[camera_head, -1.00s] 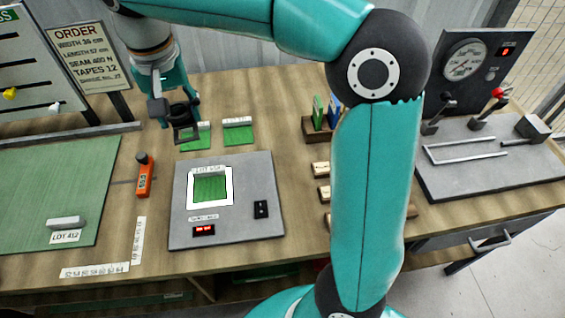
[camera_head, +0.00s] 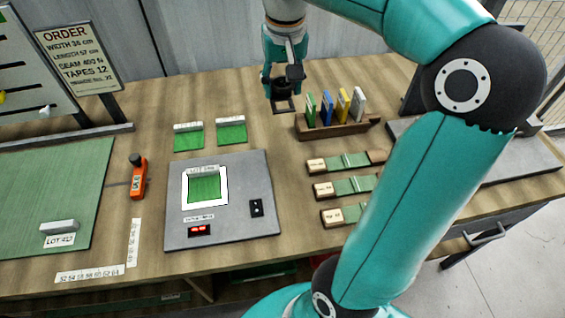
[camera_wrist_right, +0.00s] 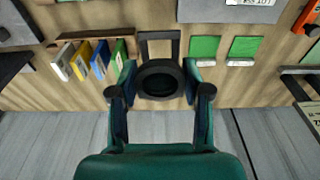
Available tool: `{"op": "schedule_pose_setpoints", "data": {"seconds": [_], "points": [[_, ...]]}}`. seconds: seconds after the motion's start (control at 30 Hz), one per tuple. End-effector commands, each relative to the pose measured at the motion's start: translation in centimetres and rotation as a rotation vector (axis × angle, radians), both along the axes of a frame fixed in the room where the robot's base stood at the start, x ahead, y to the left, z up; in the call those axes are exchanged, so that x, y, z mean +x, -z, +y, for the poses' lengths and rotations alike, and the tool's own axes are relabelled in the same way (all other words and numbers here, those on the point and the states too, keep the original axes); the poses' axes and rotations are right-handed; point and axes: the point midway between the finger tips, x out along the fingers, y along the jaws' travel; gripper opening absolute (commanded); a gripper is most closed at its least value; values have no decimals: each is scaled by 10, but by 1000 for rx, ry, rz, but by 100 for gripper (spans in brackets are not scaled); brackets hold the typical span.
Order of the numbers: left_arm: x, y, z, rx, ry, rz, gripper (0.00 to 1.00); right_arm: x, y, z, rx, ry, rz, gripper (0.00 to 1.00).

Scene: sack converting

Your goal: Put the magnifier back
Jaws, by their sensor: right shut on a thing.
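The magnifier (camera_head: 285,106) is a small black stand with a round lens ring and a square open foot. My right gripper (camera_head: 282,85) is shut on it at the back of the bench, left of the wooden rack. In the right wrist view the magnifier's dark ring (camera_wrist_right: 161,67) sits between the two fingers of the right gripper (camera_wrist_right: 160,86), with the square foot beyond it. I cannot tell whether the foot touches the bench. My left gripper is not in view.
A wooden rack (camera_head: 340,130) holds several coloured cards right of the magnifier. Two green swatches (camera_head: 188,137) (camera_head: 231,131) lie left of it. A grey light plate (camera_head: 249,181) lies nearer, beside an orange tool (camera_head: 138,178). Wooden sample blocks (camera_head: 333,187) lie before the rack.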

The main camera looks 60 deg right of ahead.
Motion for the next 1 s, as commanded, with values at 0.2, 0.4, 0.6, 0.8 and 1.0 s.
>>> {"op": "schedule_pose_setpoints", "data": {"seconds": [0.2, 0.4, 0.6, 0.8, 1.0], "points": [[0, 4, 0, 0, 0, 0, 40, -4, 31, -3, 2, 16, 10, 8], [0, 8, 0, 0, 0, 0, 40, -4, 84, -3, 3, 16, 12, 8], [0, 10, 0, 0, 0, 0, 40, -4, 133, -3, 3, 15, 11, 8], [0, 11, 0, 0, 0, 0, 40, -3, 156, -3, 0, 15, 7, 8], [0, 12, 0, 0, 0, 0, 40, -4, 174, -3, 3, 16, 8, 8]]}}
